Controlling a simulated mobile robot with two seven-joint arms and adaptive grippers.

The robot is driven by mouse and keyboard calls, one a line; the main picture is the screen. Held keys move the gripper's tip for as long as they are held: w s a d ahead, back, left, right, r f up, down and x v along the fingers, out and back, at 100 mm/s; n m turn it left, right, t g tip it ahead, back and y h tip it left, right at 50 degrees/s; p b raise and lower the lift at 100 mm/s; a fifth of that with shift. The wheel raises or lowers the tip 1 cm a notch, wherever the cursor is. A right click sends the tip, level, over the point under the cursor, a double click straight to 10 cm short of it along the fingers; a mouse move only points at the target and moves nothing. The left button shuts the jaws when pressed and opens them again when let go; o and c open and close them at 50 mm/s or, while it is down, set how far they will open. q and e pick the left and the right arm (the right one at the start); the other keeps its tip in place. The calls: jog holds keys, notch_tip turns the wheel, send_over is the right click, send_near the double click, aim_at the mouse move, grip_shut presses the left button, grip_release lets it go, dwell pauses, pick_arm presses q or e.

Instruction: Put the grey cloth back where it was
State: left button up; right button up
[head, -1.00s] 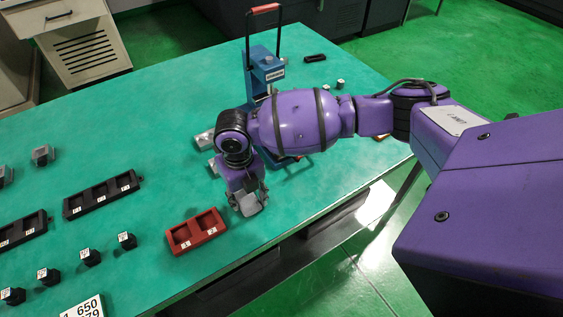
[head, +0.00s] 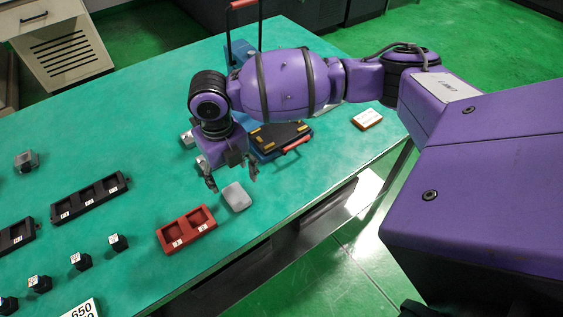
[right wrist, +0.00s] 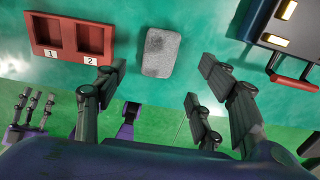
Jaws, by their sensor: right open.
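The grey cloth (head: 236,196) lies on the green table as a small rounded grey pad, just right of the red tray. It also shows in the right wrist view (right wrist: 161,53), apart from the fingers. My right gripper (head: 232,181) is open and empty, just above and behind the cloth in the head view. In the right wrist view its fingers (right wrist: 160,85) stand wide on either side below the cloth. What look like my left gripper's fingers (right wrist: 32,108) show small at the left of the right wrist view; their opening is unclear.
The red tray (head: 187,230) has two empty pockets, marked 1 and 2. A blue fixture with a black top (head: 280,137) and red handle stands behind my right gripper. An orange-edged block (head: 367,119) lies farther right. Black trays (head: 90,198) and small black blocks are at left.

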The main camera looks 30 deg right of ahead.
jog(key=shift+r, duration=2.25)
